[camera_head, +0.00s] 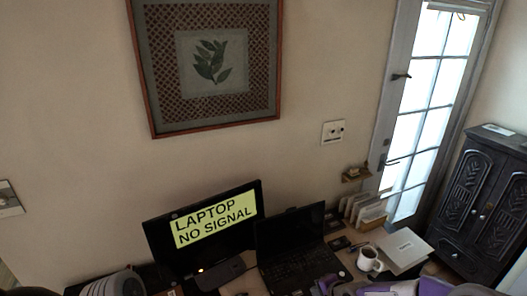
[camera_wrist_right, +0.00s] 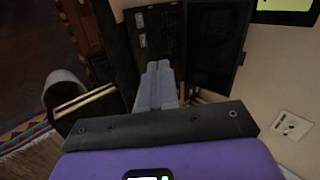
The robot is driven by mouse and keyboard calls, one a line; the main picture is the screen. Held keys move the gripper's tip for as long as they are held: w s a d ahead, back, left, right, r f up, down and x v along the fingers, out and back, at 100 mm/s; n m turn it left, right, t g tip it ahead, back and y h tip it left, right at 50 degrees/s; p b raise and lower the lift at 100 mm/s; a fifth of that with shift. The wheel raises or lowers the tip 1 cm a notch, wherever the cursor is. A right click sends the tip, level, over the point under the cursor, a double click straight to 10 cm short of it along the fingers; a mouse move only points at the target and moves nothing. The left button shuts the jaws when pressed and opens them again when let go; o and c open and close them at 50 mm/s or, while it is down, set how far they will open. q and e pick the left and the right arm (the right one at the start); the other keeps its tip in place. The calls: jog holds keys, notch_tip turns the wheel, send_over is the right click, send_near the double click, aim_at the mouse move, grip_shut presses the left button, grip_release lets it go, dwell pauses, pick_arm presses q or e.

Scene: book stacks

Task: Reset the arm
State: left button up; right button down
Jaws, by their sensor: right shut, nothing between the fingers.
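My right gripper (camera_wrist_right: 158,68) shows in the wrist view with its two grey fingers together and nothing between them. It points towards the open black laptop (camera_wrist_right: 155,30). Its fingertips overlap the near part of the keyboard in the picture; I cannot tell the height between them. In the head view, purple and grey parts of my right arm (camera_head: 430,288) show at the bottom right edge, in front of the desk. My left gripper is not in view.
A monitor (camera_head: 205,235) stands left of the laptop (camera_head: 295,262). A white mug (camera_head: 369,262), a paper stack (camera_head: 405,248) and a file rack (camera_head: 362,211) are to the right.

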notch_tip(320, 180, down, 8)
jog(key=a+n+g+b, duration=0.1)
jog(key=a+b, duration=0.1)
pick_arm(q)
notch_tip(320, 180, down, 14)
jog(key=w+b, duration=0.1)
jog(key=b, duration=1)
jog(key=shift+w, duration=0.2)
pick_arm(e)
jog(key=s+a+f+n+g, duration=0.2)
jog(key=s+f+n+g, duration=0.1)
jog(key=s+f, duration=0.8)
jog(key=s+a+f+n+g, duration=0.2)
jog(key=s+f+n, duration=0.3)
jog(key=s+f, duration=0.5)
notch_tip(320, 180, down, 5)
jog(key=shift+s+a+f+n+g+y, duration=0.2)
jog(key=shift+s+a+n+g+y, duration=0.1)
jog(key=shift+s+a+g, duration=0.15)
